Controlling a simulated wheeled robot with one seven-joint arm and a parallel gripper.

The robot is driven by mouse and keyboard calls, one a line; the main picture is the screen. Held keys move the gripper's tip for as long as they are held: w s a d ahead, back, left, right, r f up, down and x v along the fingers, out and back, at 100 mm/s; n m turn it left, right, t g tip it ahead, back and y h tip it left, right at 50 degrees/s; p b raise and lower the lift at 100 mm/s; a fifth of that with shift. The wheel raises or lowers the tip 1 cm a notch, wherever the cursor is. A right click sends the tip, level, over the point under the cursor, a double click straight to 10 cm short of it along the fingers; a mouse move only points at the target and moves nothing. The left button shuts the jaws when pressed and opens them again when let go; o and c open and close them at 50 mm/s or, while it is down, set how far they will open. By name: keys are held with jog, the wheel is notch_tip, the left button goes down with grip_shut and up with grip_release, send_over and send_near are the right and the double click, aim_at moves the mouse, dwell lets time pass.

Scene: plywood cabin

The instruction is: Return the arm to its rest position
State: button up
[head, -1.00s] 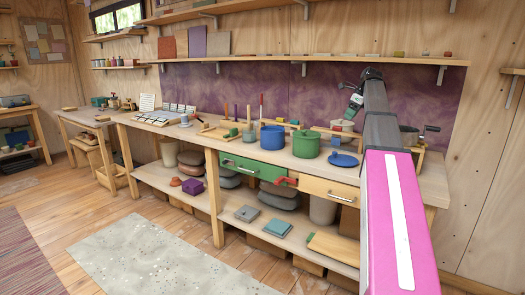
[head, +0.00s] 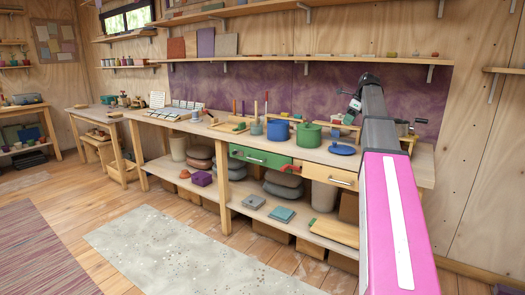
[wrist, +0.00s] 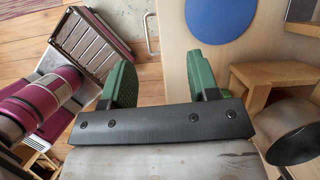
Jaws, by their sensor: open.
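My arm (head: 385,180), with a pink and white link, reaches forward along the right side of the head view. My gripper (wrist: 157,75) has two green fingers set well apart on a dark bar in the wrist view. Nothing is between the fingers. In the head view my gripper is small and partly hidden behind the dark end of the arm. It is over the right part of the workbench (head: 390,153). A flat blue disc (wrist: 222,18) lies on the bench ahead of the fingers, apart from them.
A green pot (head: 308,136) and a blue pot (head: 278,131) stand left of the disc. A wooden stand (wrist: 275,75) and a dark round bowl (wrist: 295,145) are close right of my gripper. A shelf (head: 300,58) runs above the bench. Floor in front is clear around a pale rug (head: 170,245).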

jog(key=s+a+f+n, duration=0.4)
jog(key=f, duration=0.6)
jog(key=s+a+f+n+g+h, duration=0.1)
jog(key=s+a+f+n, duration=0.25)
jog(key=f, duration=0.55)
jog(key=s+a+f+n, duration=0.3)
jog(key=s+a+f, duration=0.1)
jog(key=f, duration=0.6)
jog(key=s+a+f+n+h, duration=0.1)
jog(key=s+a+f+n, duration=0.1)
jog(key=s+f+n, duration=0.2)
jog(key=s+a+f+n+g, duration=0.1)
jog(key=s+a+f+n, duration=0.2)
jog(key=s+f+n, duration=0.2)
jog(key=s+a+f+n+h, duration=0.1)
jog(key=s+a+f+n, duration=0.2)
jog(key=s+f, duration=0.7)
jog(key=shift+s+n+h, duration=0.3)
jog(key=shift+s+n, duration=0.35)
jog(key=shift+n, duration=0.1)
